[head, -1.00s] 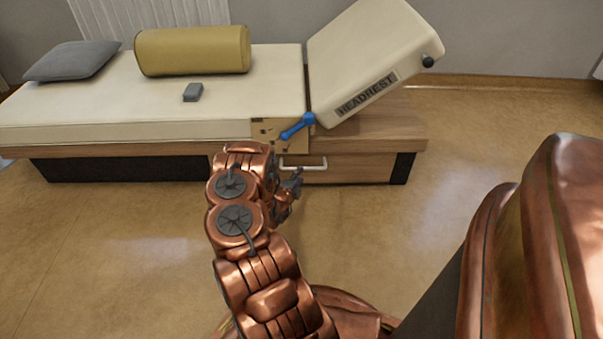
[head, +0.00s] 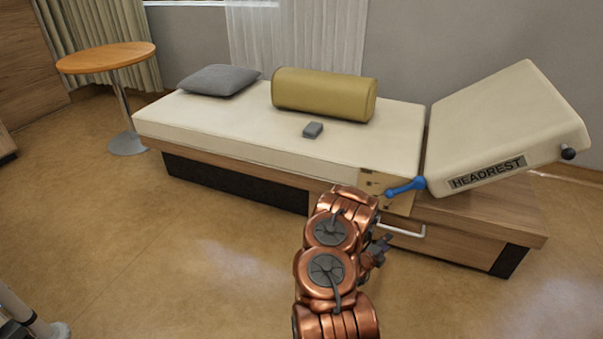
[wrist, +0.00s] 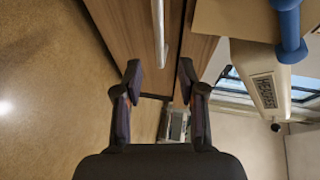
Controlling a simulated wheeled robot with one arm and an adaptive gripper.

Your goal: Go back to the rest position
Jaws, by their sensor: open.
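My gripper (wrist: 160,85) is open and empty in the wrist view, its two dark fingers apart. Wood drawer fronts and a pale bar handle (wrist: 159,35) show beyond the fingers. In the head view my copper arm reaches forward towards the bed. The gripper (head: 380,250) is partly hidden behind the arm, close to the drawer handle (head: 402,229). I cannot tell from the head view how near the fingers are to the handle, but nothing shows between them in the wrist view.
A round table (head: 105,57) stands at left. The floor (head: 160,240) at front left is mostly clear.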

